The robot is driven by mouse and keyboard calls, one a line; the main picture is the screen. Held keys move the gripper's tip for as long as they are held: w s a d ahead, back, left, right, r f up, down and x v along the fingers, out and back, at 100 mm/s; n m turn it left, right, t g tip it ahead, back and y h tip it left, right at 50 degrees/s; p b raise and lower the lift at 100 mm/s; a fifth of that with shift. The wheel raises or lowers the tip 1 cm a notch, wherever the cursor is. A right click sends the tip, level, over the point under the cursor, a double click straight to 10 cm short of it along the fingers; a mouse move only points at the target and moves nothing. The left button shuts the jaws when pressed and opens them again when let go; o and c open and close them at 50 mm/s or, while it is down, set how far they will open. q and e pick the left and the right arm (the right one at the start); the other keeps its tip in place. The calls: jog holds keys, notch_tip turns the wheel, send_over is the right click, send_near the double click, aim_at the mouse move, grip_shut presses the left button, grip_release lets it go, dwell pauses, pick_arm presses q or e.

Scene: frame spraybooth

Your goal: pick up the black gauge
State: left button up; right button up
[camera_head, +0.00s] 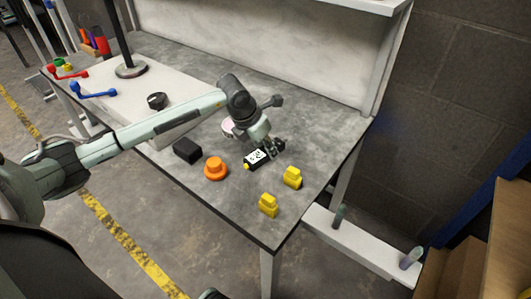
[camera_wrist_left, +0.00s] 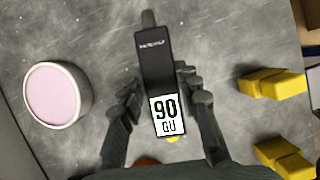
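The black gauge (camera_head: 267,154) lies on the grey bench top below my left gripper (camera_head: 269,146). In the left wrist view the gauge (camera_wrist_left: 154,62) is a long dark body with a white display reading "90 GU" and a yellow spot at its near end. My left gripper (camera_wrist_left: 158,88) is open there, with one finger on each side of the gauge. Narrow gaps show between fingers and gauge; I cannot tell whether either finger touches it. My right gripper is not in view.
Two yellow pieces (camera_head: 292,177) and (camera_head: 268,205) stand right of the gauge. An orange knob-shaped piece (camera_head: 215,169) and a black block (camera_head: 187,150) stand left. A round pink-topped container (camera_wrist_left: 57,95) is close by. The bench's front edge is near.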

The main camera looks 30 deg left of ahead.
pick_arm(q)
jog(key=c, duration=0.5)
grip_shut()
jog(key=shift+r, duration=0.2)
